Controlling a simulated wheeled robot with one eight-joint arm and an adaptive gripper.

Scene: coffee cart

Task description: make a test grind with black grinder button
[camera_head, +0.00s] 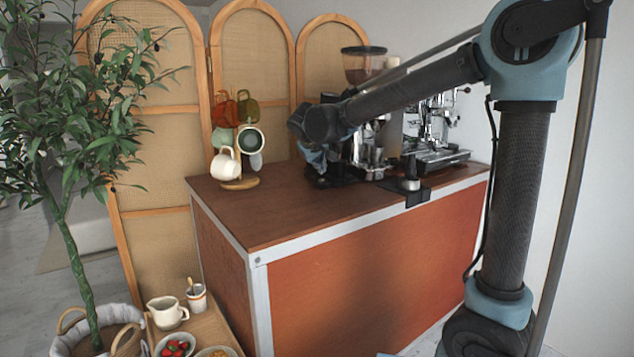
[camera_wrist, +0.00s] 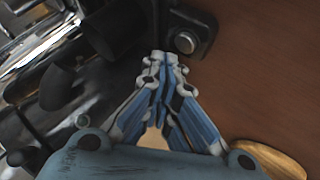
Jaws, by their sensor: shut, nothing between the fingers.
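The coffee grinder with its clear bean hopper (camera_head: 362,65) stands at the back of the cart, partly hidden behind my arm. In the wrist view, a round grey metallic button (camera_wrist: 185,42) sits on a black base plate (camera_wrist: 203,24) on the brown counter. I cannot tell for sure that this is the grinder button. My gripper (camera_wrist: 165,57) is shut and empty. Its fingertips are right beside the edge of the black base, close to the button; whether they touch is unclear.
An espresso machine (camera_head: 436,135) stands right of the grinder. A tamper on a black mat (camera_head: 417,197) sits at the counter's front edge. A mug tree with several mugs (camera_head: 227,165) stands left of my wrist. The counter's front left (camera_head: 270,218) is clear.

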